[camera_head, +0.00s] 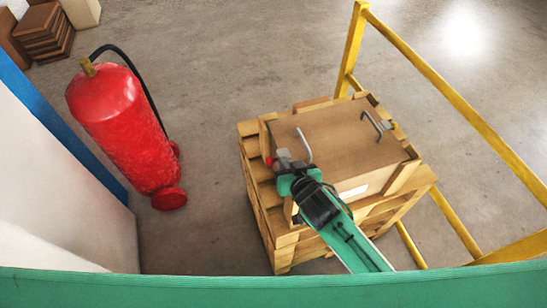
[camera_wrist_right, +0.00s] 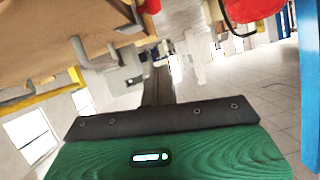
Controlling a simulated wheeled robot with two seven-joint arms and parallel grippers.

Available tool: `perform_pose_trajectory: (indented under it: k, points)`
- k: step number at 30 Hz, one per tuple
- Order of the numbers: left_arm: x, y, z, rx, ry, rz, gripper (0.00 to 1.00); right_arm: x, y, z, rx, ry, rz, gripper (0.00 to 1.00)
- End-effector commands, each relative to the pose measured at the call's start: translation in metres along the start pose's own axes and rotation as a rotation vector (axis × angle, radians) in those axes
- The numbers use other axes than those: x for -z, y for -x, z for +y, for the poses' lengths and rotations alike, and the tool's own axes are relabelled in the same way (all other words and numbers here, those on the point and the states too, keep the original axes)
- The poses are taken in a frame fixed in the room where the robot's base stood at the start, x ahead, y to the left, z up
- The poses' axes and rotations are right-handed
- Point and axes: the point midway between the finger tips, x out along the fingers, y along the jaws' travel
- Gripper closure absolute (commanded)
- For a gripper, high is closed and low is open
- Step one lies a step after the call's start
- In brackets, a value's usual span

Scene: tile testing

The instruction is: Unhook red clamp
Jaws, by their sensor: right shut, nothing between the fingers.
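A wooden crate (camera_head: 340,140) sits on a wooden pallet stack (camera_head: 262,215). A bent metal hook (camera_head: 304,146) stands at its left side and another metal hook (camera_head: 376,126) at its right side. My right gripper (camera_head: 282,156) is at the crate's left side, close to the left hook; it is shut and empty. A small red part (camera_head: 268,161), perhaps the red clamp, shows just beside the gripper, mostly hidden. A red part also shows at the top of the right wrist view (camera_wrist_right: 151,6), by the crate's edge. I cannot tell whether gripper and red part touch. My left gripper is not in view.
A red fire extinguisher (camera_head: 118,125) stands on the floor to the left, beside a white and blue panel (camera_head: 60,170). A yellow rail (camera_head: 455,100) runs along the right of the crate. Brown boxes (camera_head: 42,35) are at the far left. Floor between extinguisher and pallets is clear.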

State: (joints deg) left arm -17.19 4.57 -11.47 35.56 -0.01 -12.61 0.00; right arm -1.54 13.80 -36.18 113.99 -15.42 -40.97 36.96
Motion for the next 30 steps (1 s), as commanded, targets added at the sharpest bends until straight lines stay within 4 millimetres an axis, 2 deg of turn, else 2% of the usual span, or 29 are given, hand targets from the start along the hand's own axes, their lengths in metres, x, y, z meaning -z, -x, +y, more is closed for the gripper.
perform_pose_trajectory:
  k: [15, 21, 30]
  points:
    - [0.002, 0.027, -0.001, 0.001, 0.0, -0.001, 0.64, 0.003, -0.081, -0.001, 0.0, 0.002, 0.0, 1.0]
    - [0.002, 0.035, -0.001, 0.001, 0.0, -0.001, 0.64, -0.026, -0.088, -0.001, 0.0, 0.0, -0.002, 1.0]
    - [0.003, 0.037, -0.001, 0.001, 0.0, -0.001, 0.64, -0.039, -0.091, 0.0, 0.0, 0.0, 0.0, 1.0]
